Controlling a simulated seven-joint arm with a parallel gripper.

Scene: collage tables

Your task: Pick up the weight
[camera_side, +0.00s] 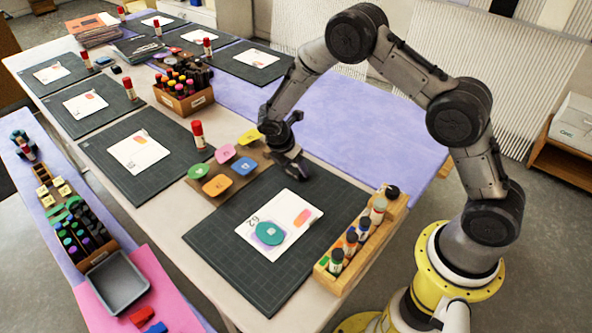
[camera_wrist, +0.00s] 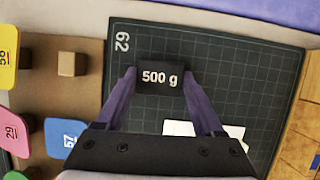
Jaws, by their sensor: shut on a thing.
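The weight (camera_wrist: 161,78) is a black block marked "500 g" in the wrist view. My gripper (camera_wrist: 160,84) has its two purple fingers on either side of the weight, shut on it. The weight is over the far-left part of a dark green cutting mat (camera_wrist: 265,75) marked 62; I cannot tell if it touches the mat. In the side view my gripper (camera_side: 290,168) is low at the mat's back-left edge, beside a brown board. The weight is hard to make out there, dark against the gripper and mat.
The brown board (camera_side: 207,172) holds several coloured numbered tags and a bare wooden peg (camera_wrist: 72,64). On the mat lies a white sheet (camera_side: 297,212) with a teal disc (camera_side: 269,233). A wooden bottle rack (camera_side: 335,270) stands at the mat's right. Purple cloth (camera_side: 350,115) behind is clear.

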